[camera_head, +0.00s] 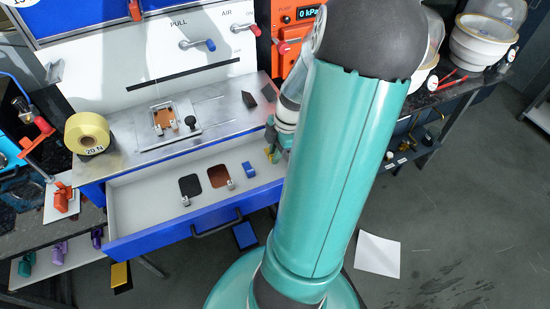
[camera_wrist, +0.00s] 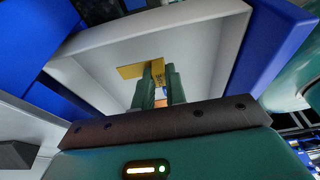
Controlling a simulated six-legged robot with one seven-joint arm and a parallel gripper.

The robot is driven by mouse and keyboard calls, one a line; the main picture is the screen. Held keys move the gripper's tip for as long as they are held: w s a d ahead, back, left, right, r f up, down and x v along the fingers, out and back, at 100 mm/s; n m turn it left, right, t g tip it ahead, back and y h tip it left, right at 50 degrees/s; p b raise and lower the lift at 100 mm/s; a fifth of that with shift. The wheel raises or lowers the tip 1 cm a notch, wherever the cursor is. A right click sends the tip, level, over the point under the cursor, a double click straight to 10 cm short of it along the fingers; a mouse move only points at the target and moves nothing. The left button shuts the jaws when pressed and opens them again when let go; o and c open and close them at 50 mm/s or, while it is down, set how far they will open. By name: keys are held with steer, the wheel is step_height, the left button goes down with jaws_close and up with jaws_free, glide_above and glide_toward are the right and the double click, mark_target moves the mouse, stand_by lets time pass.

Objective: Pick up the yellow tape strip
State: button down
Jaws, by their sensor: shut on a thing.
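The yellow tape strip (camera_wrist: 130,71) shows in the wrist view at the fingertips of my gripper (camera_wrist: 160,74), inside the pale-walled drawer (camera_wrist: 205,45). My gripper is shut on the strip, and part of the strip sticks out to the left of the fingers. Whether the strip touches the drawer floor cannot be told. In the head view my gripper (camera_head: 272,150) is at the right end of the open drawer (camera_head: 140,205), partly hidden by my teal arm. The strip is too small there to make out clearly.
The drawer also holds a black piece (camera_head: 190,184), a copper-brown piece (camera_head: 218,176) and a blue block (camera_head: 249,169). A yellow tape roll (camera_head: 87,133) stands on the left of the metal worktop (camera_head: 140,128). A clamped plate (camera_head: 168,122) lies above the drawer.

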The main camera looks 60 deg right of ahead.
steer(key=s+a+r, duration=0.7)
steer(key=s+r, duration=0.2)
steer(key=s, duration=0.2)
steer(key=shift+s+a+r, duration=0.25)
steer(key=shift+s+r, duration=0.1)
steer(key=shift+s, duration=0.05)
steer(key=shift+w, duration=0.1)
stand_by(0.7)
